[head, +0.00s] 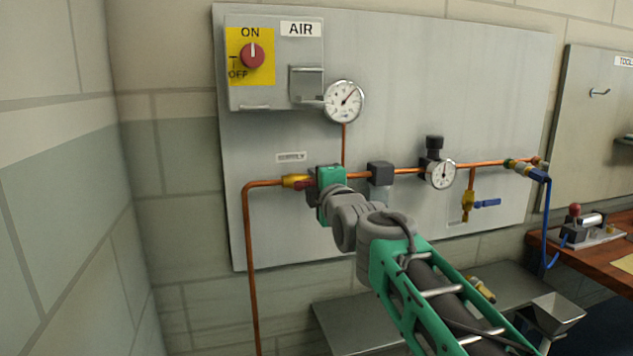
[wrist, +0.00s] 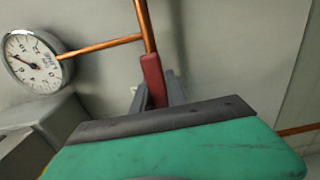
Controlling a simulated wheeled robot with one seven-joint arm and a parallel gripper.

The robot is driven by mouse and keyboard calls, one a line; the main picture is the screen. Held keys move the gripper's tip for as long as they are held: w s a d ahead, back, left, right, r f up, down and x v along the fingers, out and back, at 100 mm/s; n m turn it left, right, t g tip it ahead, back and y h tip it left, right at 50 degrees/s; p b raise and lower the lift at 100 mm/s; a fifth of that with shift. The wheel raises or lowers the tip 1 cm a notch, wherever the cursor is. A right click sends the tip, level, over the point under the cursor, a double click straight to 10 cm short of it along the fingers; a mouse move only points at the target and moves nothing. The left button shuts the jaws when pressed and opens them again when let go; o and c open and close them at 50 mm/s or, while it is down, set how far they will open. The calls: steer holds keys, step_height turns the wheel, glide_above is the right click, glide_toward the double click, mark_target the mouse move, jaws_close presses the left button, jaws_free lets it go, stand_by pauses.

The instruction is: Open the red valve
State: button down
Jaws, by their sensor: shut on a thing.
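The red valve shows as a red lever handle (head: 303,185) beside a yellow brass body (head: 291,181) on the copper pipe, under the small SUPPLY label. My gripper (head: 314,183) has a green body and hides part of the valve in the head view. In the wrist view the red handle (wrist: 153,80) stands between my two dark gripper fingers (wrist: 157,92), which are shut on it. There the handle looks roughly in line with the copper pipe behind it. The brass valve body is hidden in the wrist view.
A round gauge (head: 344,101) sits above the pipe, and the AIR box with a red ON/OFF knob (head: 252,56) is at upper left. A regulator gauge (head: 440,174) and a blue-handled valve (head: 486,203) are to the right. A grey bench (head: 340,320) lies below the panel.

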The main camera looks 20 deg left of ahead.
steer(key=shift+r, duration=0.1)
steer(key=c, duration=1.3)
jaws_free()
steer(key=b+v, duration=0.1)
steer(key=v, duration=0.6)
steer(key=shift+s+d, duration=0.2)
steer(key=shift+s, duration=0.1)
